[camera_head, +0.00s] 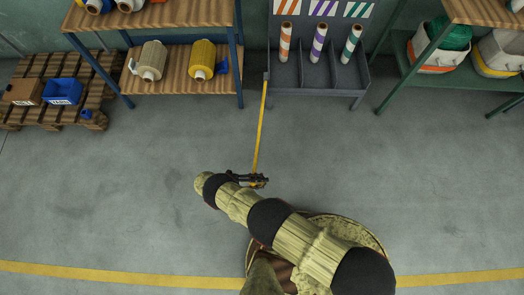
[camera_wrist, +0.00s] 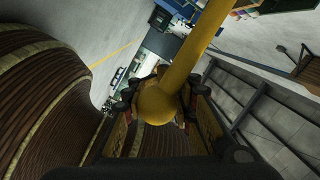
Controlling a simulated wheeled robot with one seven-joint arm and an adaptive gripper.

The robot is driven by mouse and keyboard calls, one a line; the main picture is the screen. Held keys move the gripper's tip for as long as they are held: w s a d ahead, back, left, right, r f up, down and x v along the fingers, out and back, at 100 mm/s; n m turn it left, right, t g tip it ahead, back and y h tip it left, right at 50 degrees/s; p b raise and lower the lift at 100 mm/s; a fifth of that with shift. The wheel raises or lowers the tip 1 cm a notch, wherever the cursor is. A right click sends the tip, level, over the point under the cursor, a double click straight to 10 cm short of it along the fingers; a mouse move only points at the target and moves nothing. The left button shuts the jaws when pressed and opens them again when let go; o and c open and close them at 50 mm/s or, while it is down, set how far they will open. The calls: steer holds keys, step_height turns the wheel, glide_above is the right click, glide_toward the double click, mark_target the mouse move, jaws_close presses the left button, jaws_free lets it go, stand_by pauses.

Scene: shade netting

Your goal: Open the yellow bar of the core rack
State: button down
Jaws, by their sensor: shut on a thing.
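The yellow bar (camera_head: 261,128) runs from the left end of the core rack (camera_head: 314,92) out over the floor toward my arm, standing swung out from the rack's front. My gripper (camera_head: 258,181) is at the bar's free end, shut on it. In the wrist view the bar (camera_wrist: 192,58) ends in a rounded yellow knob, and my gripper (camera_wrist: 158,110) has its fingers on both sides of it. The rack holds an orange-striped core (camera_head: 285,42), a purple-striped core (camera_head: 319,42) and a teal-striped core (camera_head: 351,44), each upright in its own compartment.
A wooden shelf (camera_head: 185,17) with rolls stands left of the rack. A pallet (camera_head: 25,116) with a blue bin (camera_head: 62,92) is at far left. A green-legged shelf (camera_head: 485,12) with tubs is at right. The grey floor between is clear.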

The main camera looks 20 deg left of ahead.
steer(key=shift+w+a, duration=0.15)
steer(key=shift+w, duration=0.05)
steer(key=c, duration=1.8)
jaws_free()
steer(key=shift+o, duration=0.7)
step_height(320, 180, up, 10)
